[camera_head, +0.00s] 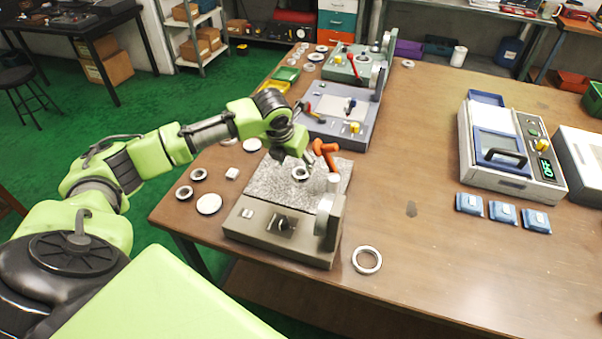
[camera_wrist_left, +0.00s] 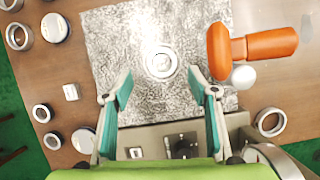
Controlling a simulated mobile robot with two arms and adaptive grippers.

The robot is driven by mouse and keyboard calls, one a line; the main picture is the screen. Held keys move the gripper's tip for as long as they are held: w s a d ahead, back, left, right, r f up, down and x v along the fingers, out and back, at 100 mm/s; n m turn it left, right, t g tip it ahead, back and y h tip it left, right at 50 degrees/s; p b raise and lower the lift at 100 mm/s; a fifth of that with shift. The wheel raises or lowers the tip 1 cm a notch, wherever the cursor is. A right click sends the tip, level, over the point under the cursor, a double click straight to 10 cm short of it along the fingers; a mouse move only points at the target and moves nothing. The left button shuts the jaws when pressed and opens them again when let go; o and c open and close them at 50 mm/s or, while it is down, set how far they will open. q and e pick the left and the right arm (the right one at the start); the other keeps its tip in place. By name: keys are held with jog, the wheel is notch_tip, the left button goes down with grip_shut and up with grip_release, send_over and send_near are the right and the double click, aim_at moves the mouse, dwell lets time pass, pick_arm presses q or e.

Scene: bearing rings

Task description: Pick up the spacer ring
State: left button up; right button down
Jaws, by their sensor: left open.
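A metal ring (camera_head: 300,173) lies on the grey mottled plate of the near bench device (camera_head: 262,232); in the left wrist view this ring (camera_wrist_left: 162,62) shows a pale centre. My left gripper (camera_head: 304,160) is above the plate; in the left wrist view its open, empty fingers (camera_wrist_left: 160,82) point toward the ring, which appears just past the gap between the tips. Another ring (camera_head: 367,260) lies on the table right of the device. Smaller dark-centred rings (camera_head: 184,192) lie to its left. I cannot tell which is the spacer ring. My right gripper is not in view.
Pale discs (camera_head: 209,204) and a small white block (camera_head: 232,173) lie left of the device. Similar devices (camera_head: 340,115) stand behind. The table's middle (camera_head: 430,170) is mostly clear.

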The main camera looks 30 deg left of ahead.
aim_at(300, 173)
pick_arm(q)
jog(key=p+x, duration=0.1)
jog(key=x, duration=0.3)
jog(key=shift+d+f, duration=0.2)
jog(key=shift+w+f, duration=0.15)
jog(key=shift+f, duration=0.1)
jog(key=shift+c, duration=0.9)
jog(key=c, duration=1.2)
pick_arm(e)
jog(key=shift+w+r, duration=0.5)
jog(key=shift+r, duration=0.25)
